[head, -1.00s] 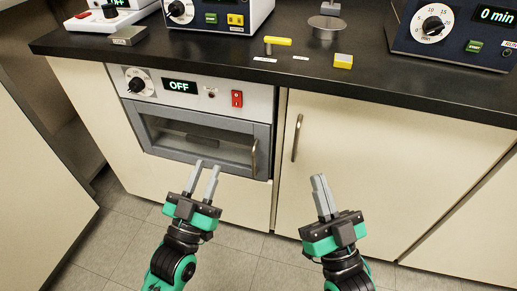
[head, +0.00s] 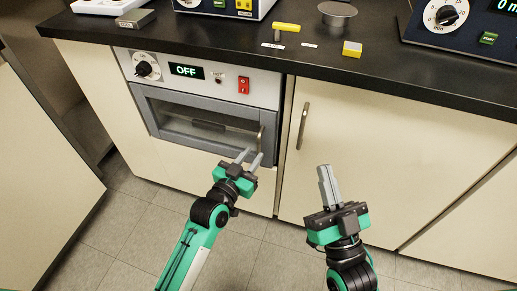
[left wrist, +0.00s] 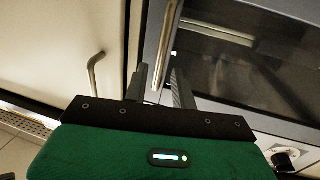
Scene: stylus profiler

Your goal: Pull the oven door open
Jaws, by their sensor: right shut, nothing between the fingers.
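The oven (head: 205,90) is built into the cabinet under the counter. Its grey-framed glass door (head: 200,131) is closed, and the display reads OFF. A vertical metal bar handle (head: 261,138) is at the door's right side. My left gripper (head: 251,154) is open just below and in front of this handle. In the left wrist view the oven handle (left wrist: 166,45) lines up between the two spread fingers (left wrist: 160,80); whether it is between them in depth I cannot tell. My right gripper (head: 324,168) is shut and empty, in front of the right cabinet door.
The neighbouring cabinet door (head: 380,160) has its own vertical handle (head: 302,126), close to the right of the oven. The black counter (head: 390,70) above holds a yellow-handled tool (head: 286,28), a yellow block (head: 352,49) and instruments. The tiled floor (head: 140,225) in front is clear.

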